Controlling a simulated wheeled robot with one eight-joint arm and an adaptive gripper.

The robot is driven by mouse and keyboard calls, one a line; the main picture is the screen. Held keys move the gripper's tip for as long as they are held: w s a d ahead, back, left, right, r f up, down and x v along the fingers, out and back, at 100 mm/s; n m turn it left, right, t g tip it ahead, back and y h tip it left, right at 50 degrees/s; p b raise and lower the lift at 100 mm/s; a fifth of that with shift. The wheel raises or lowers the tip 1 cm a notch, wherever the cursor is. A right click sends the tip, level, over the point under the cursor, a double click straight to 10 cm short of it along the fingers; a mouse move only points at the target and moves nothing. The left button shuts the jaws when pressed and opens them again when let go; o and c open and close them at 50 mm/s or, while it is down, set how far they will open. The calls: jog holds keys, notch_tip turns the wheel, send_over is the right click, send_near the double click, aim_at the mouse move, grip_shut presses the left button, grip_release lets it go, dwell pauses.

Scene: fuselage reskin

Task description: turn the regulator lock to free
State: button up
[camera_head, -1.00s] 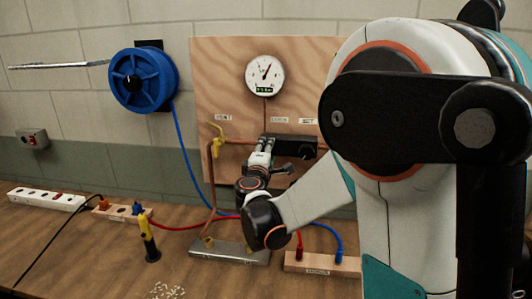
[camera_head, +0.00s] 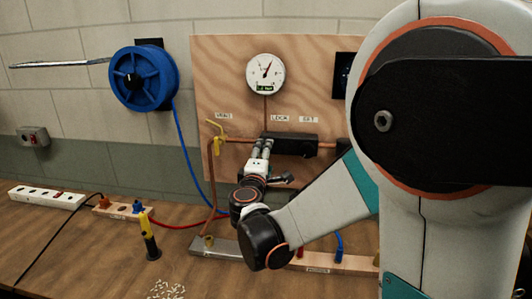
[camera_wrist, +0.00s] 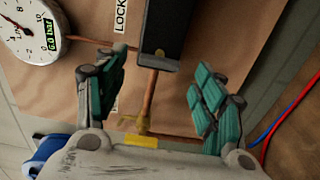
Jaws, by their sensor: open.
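The regulator is a dark block (camera_head: 292,144) on a copper pipe, mounted on the plywood board under a LOCK label (camera_head: 280,118). The block also shows at the top of the wrist view (camera_wrist: 162,35), beside the LOCK label (camera_wrist: 121,16). My gripper (camera_head: 262,148) is at the block's left end in the head view. In the wrist view my gripper (camera_wrist: 160,68) is open, its teal-padded fingers apart on either side of the pipe near the block's end. Nothing is visibly held. I cannot make out the lock part itself or its setting.
A round gauge (camera_head: 265,73) sits above the block. A yellow valve handle (camera_head: 217,138) is on the pipe to the left. A blue hose reel (camera_head: 143,80) hangs on the wall. A yellow-and-black tool (camera_head: 149,238) stands on the bench. Red and blue hoses cross the bench.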

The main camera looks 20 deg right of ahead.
jog(key=v, duration=0.7)
jog(key=s+d+f+m+g+y, duration=0.1)
jog(key=s+f+m+g+y, duration=0.15)
jog(key=s, duration=0.35)
jog(key=s+f+m+g+y, duration=0.1)
jog(key=s+f+m+g, duration=0.25)
jog(key=s, duration=0.25)
jog(key=s+a+f+m+g+y, duration=0.2)
jog(key=s+a+m+y, duration=0.3)
jog(key=s+a, duration=0.4)
jog(key=s+f+y, duration=0.1)
jog(key=s, duration=0.2)
jog(key=shift+s, duration=0.3)
